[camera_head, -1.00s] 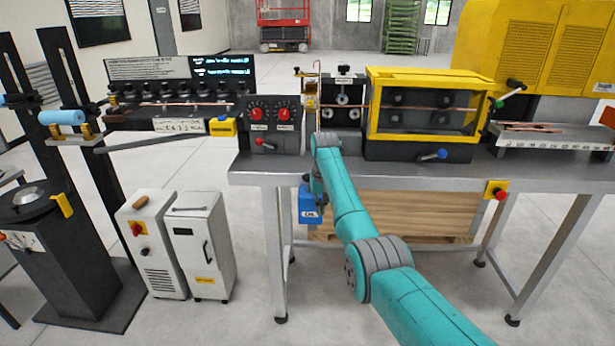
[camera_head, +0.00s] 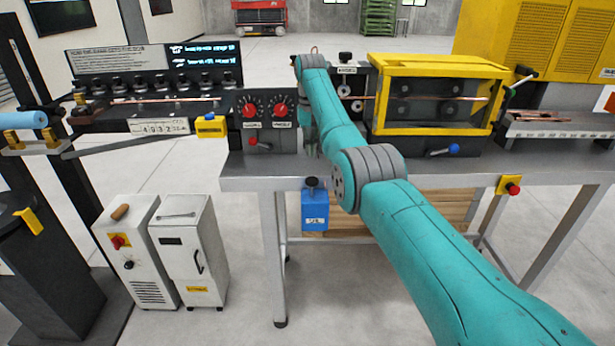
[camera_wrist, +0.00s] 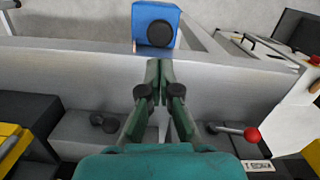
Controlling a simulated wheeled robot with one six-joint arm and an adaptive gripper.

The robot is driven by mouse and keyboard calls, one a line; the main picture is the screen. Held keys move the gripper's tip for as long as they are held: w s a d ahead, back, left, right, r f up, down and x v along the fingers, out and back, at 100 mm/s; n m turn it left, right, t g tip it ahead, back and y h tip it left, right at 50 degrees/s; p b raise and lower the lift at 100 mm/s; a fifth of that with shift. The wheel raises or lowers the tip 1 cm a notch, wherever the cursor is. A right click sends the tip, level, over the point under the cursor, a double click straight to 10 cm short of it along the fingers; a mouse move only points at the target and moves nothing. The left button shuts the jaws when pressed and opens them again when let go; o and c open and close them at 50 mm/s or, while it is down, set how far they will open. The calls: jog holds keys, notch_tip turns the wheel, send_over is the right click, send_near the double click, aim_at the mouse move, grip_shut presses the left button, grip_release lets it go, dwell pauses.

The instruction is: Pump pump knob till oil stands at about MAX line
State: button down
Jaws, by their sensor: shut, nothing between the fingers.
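The blue oil box (camera_head: 315,213) hangs at the front edge of the bench, left of my arm. The black pump knob (camera_head: 312,184) stands on its top and is uncovered. In the wrist view the blue box (camera_wrist: 152,12) and the round black knob (camera_wrist: 160,34) show beyond the bench edge, ahead of the fingertips. My gripper (camera_wrist: 160,66) is shut and empty, over the bench and apart from the knob. In the head view it is largely hidden by my wrist. I cannot see the oil level or a MAX line.
A control box with red knobs (camera_head: 265,122) and a red-tipped lever (camera_wrist: 251,134) are close to my gripper. The yellow-framed machine (camera_head: 437,95) stands right of my arm. The metal bench edge (camera_head: 245,182) lies between my gripper and the knob. Floor is clear in front.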

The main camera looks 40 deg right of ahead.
aim_at(312, 178)
jog(key=shift+f, duration=0.1)
jog(key=shift+s+a+f, duration=0.1)
jog(key=shift+s+f, duration=0.1)
jog(key=shift+f, duration=1.5)
jog(key=shift+s+a+f, duration=0.1)
jog(key=shift+s+f, duration=0.05)
jog(key=shift+f, duration=1.5)
jog(key=shift+f, duration=0.1)
